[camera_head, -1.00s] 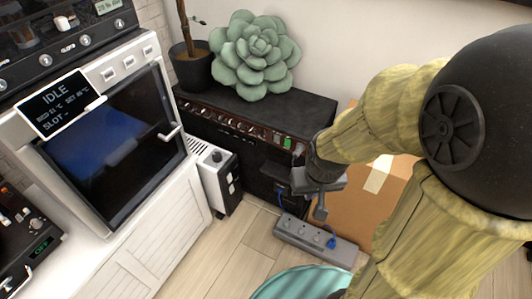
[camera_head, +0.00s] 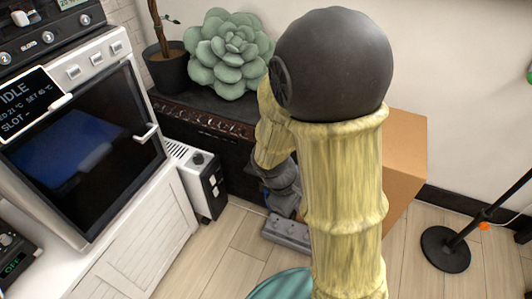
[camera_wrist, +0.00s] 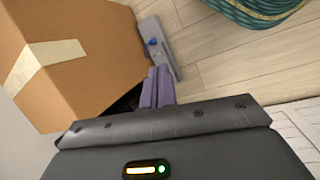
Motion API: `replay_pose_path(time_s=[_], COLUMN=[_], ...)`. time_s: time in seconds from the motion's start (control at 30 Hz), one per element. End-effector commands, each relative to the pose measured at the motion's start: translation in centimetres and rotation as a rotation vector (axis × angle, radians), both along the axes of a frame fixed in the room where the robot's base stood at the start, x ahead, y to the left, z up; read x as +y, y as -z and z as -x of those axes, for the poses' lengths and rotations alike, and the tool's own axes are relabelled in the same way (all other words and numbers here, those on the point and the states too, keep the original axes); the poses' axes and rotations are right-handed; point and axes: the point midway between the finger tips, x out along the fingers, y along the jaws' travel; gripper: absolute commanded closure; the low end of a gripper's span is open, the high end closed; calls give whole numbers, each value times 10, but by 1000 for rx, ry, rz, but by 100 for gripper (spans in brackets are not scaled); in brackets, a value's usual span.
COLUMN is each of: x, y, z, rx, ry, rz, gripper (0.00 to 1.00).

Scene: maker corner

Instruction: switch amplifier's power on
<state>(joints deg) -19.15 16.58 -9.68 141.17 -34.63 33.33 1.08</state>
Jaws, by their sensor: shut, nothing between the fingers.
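The amplifier (camera_head: 215,127) is a black box against the wall, with a row of knobs along its upper front edge. My arm hides its right end in the head view, including the part of the panel where a green switch showed earlier. My gripper (camera_wrist: 158,84) shows in the wrist view with its two purple-grey fingers together and empty. In the head view the gripper is mostly hidden behind my arm, low in front of the amplifier's right part. I cannot tell whether it touches the amplifier.
A grey power strip (camera_head: 287,232) lies on the floor by the amplifier. A cardboard box (camera_head: 405,150) stands to its right, a white heater-like unit (camera_head: 198,180) to its left. A succulent (camera_head: 230,50) and potted plant (camera_head: 168,72) stand on top. A stand (camera_head: 445,248) is at right.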

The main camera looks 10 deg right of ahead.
Motion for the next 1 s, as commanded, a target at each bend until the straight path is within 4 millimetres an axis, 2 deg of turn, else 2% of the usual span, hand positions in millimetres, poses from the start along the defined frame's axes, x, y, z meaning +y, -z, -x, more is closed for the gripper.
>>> replay_pose_path(time_s=[0.03, 0.1, 0.23, 0.33, 0.47, 0.6, 0.7, 0.77, 1.0], x=[-2, -8, -13, -7, 18, 63, 90, 100, 104], y=[18, 29, 44, 52, 59, 64, 65, 65, 64], z=[-5, -16, -45, -75, -118, -158, -174, -179, -182], rx=[47, 102, 181, 221, 241, 227, 208, 198, 194], ry=[-101, -239, -499, -701, -966, -1221, -1338, -1378, -1399], rz=[76, 190, 415, 603, 859, 1116, 1235, 1276, 1299], gripper=[100, 100, 100, 100, 100, 100, 100, 100, 100])
